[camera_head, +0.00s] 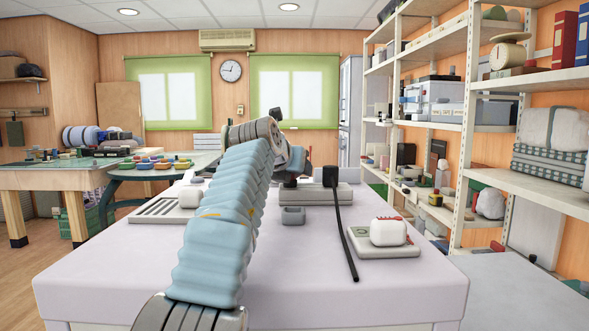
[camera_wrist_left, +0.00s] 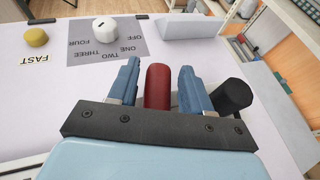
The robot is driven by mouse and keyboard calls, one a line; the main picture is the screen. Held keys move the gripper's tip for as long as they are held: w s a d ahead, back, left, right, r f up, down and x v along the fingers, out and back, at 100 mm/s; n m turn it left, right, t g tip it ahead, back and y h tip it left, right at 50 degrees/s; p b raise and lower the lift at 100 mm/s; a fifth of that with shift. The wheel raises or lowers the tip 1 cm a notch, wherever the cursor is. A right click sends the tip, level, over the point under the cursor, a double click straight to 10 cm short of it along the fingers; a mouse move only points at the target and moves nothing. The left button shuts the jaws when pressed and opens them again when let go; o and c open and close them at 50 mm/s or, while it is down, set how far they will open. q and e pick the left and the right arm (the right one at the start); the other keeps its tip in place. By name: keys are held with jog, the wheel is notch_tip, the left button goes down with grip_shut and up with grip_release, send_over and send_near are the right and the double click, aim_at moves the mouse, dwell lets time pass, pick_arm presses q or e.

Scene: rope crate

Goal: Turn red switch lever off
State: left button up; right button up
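The red lever handle (camera_wrist_left: 158,86) is an upright-looking cylinder in the left wrist view. My left gripper (camera_wrist_left: 158,82) has its two blue fingers apart, one on each side of the red handle, with narrow gaps showing. A black cylindrical handle (camera_wrist_left: 231,95) is just right of the right finger, outside the grip. In the head view my pale blue left arm reaches over the table and hides much of the gripper (camera_head: 294,168) and the red handle. My right gripper is in neither view.
A white knob (camera_wrist_left: 105,28) sits on a grey plate with numbered words and OFF. A yellow knob (camera_wrist_left: 37,37) is by a FAST label. On the white table (camera_head: 410,283), a long black rod (camera_head: 342,232) and a white rounded object (camera_head: 388,232) lie right of my arm.

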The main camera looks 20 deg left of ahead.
pick_arm(q)
jog(key=shift+o, duration=0.2)
jog(key=shift+s, duration=0.1)
jog(key=shift+s+d+r, duration=0.1)
jog(key=shift+s+r, duration=0.05)
jog(key=shift+s, duration=0.15)
jog(key=a+b+v, duration=0.1)
jog(key=b+v, duration=0.3)
jog(key=v, duration=0.9)
jog(key=shift+d+b, duration=0.35)
jog(key=shift+d, duration=0.05)
